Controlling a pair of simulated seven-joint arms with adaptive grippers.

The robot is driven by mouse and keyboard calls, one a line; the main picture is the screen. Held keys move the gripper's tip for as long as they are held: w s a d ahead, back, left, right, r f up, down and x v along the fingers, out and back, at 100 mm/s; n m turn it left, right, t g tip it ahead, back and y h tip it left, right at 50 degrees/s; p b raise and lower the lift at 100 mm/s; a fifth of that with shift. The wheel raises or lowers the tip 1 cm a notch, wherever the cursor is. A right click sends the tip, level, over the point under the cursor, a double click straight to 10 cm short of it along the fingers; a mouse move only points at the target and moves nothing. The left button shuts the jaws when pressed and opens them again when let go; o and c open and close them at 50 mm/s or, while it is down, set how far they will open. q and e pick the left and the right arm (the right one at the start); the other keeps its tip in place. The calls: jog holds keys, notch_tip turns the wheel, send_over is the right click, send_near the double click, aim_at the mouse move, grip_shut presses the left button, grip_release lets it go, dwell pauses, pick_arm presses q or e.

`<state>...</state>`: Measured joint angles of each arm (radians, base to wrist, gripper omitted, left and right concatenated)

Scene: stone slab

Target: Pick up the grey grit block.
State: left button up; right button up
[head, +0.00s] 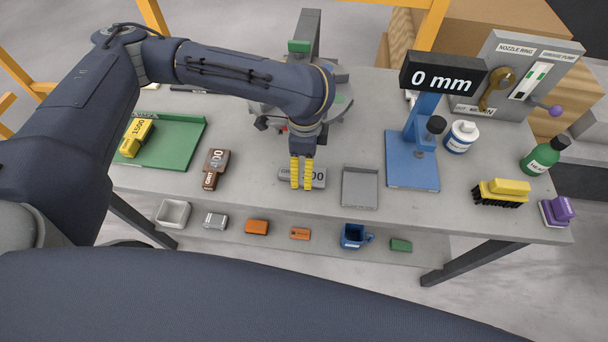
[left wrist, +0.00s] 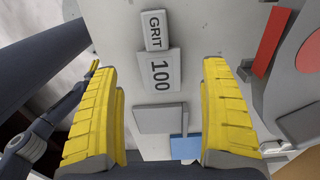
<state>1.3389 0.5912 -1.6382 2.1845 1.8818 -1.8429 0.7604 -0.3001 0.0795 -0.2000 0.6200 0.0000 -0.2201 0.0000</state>
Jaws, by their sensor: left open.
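The grey grit block (head: 318,177) lies on the stone slab, left of a small grey tray (head: 360,188). In the left wrist view the block (left wrist: 147,54) reads "GRIT" and "100" and sits in the space between the fingers. My left gripper (head: 302,187) points down over the block, open and empty. I cannot tell whether the fingers touch it.
A brown grit block (head: 215,166) lies to the left, and a yellow block (head: 137,138) lies on a green tray (head: 187,142). A blue stand (head: 412,172) with a "0 mm" display (head: 442,77) rises to the right. A lower shelf (head: 330,240) holds several small items.

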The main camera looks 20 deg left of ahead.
aim_at(302, 176)
pick_arm(q)
jog(key=shift+f, duration=2.5)
jog(key=shift+c, duration=0.2)
jog(key=shift+a, duration=0.1)
jog(key=c, duration=1.5)
jog(key=shift+r, duration=0.2)
